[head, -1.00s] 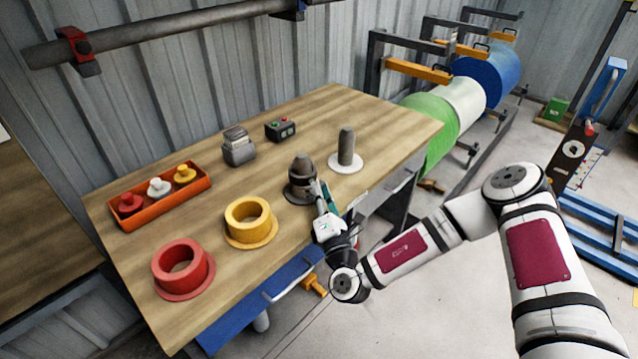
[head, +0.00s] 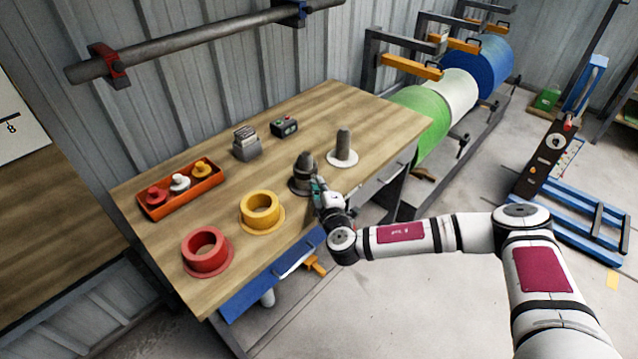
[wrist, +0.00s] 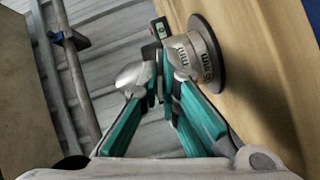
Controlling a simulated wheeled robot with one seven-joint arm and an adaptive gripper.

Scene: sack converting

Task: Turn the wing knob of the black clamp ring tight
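In the wrist view a grey cylinder with "mm" markings (wrist: 203,55) and a dark round flange (wrist: 214,50) lie just right of the fingers. My gripper (head: 317,184) is at the front right side of the ring, close to it. In the wrist view my gripper (wrist: 157,72) has its teal fingers close together with a narrow gap. I cannot make out the wing knob; the fingers may hide it. Whether they grip anything is unclear.
A second post on a white disc (head: 343,148) stands right of the ring. A yellow ring (head: 260,210) and a red ring (head: 206,250) are at left. An orange tray (head: 182,188), grey block (head: 246,144) and button box (head: 284,126) stand further back.

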